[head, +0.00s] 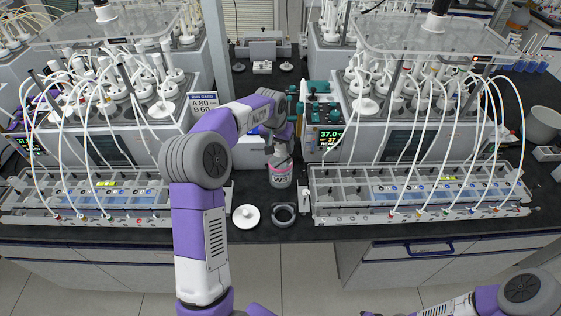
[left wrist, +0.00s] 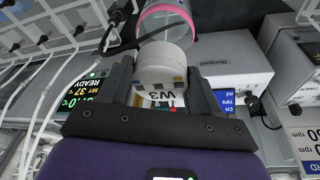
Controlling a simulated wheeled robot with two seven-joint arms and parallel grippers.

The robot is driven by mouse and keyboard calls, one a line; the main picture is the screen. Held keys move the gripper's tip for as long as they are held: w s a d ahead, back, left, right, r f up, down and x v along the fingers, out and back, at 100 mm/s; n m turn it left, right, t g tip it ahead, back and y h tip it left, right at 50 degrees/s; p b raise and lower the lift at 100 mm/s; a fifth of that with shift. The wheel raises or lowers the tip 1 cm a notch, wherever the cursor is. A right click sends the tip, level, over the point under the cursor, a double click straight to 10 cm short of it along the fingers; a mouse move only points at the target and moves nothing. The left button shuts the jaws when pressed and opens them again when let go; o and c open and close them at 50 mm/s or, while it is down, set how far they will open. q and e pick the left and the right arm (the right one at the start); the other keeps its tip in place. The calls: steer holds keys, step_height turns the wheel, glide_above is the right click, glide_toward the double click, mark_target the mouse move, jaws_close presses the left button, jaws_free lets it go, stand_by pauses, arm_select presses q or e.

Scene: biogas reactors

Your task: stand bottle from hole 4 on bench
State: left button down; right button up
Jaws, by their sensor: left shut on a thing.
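My left gripper (head: 281,148) is shut on a bottle (head: 280,172) with a white part, a pink band and a label. In the head view the bottle is over the dark bench (head: 258,192), in the gap between the two reactor units. It looks roughly upright, but I cannot tell whether its base touches the bench. In the left wrist view the bottle (left wrist: 162,62) sits between the two dark fingers, with the marking W3 and a pink rim showing. Only links of my right arm show, at the bottom right; its gripper is out of view. Hole 4 cannot be picked out.
A white round lid (head: 246,216) and a dark ring (head: 284,214) lie near the bench's front edge, just in front of the bottle. Long grey trays with tubes (head: 90,210) (head: 420,205) flank the gap. A teal-capped rack or device (head: 318,103) stands behind right.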

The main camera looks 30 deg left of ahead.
mark_target(280, 155)
arm_select(q)
steer(key=shift+s+x, duration=0.2)
steer(key=shift+x, duration=0.65)
steer(key=shift+s+x, duration=0.15)
steer(key=shift+x, duration=0.65)
steer(key=shift+s+x, duration=0.2)
steer(key=shift+x, duration=0.65)
steer(key=shift+f, duration=0.2)
steer(key=shift+c, duration=1)
jaws_free()
steer(key=shift+s+f, duration=0.1)
steer(key=v, duration=1.2)
